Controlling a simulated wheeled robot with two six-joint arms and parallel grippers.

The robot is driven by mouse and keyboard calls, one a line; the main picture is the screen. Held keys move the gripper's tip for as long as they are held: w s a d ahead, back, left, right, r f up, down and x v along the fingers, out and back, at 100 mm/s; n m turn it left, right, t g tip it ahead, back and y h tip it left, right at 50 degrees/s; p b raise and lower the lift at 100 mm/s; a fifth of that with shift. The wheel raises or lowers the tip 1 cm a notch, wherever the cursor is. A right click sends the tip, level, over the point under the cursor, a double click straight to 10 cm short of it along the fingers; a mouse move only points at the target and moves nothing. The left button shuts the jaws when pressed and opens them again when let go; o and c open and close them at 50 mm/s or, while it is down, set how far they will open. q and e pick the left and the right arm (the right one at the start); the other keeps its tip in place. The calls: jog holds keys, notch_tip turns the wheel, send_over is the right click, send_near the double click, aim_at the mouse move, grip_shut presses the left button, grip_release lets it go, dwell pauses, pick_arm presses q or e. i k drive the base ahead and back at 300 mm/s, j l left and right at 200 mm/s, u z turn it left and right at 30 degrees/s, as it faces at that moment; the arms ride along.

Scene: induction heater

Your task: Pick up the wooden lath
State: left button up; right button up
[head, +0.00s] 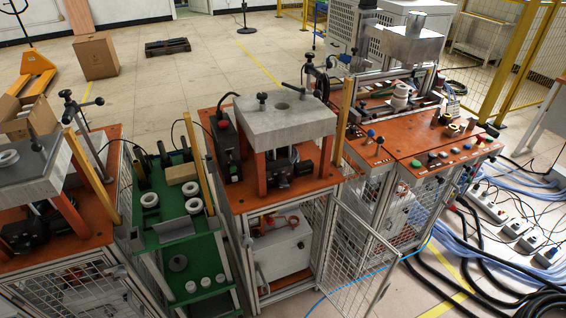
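Three wooden laths show in the head view, all light yellow-brown and long. One lath (92,172) leans at the right side of the left orange table. A second lath (198,160) stands slightly tilted between the green cart and the middle machine. A third lath (345,114) stands nearly upright by the right edge of the middle machine. The lower ends are hard to make out. Neither of my grippers is in view.
The green cart (182,248) holds white rings and a small box. The middle machine (281,113) has a thick grey plate on orange legs. Its mesh door (352,258) stands open. Cables (478,262) lie on the floor at the right. Open floor lies behind.

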aim_at(345, 104)
jog(key=i+l+u, duration=0.15)
jog(key=l+u, duration=0.25)
jog(key=l, duration=0.15)
jog(key=i+l+u, duration=0.1)
jog(key=l+u, duration=0.3)
jog(key=l, duration=0.2)
jog(key=l+u, duration=0.35)
jog(key=l, duration=0.2)
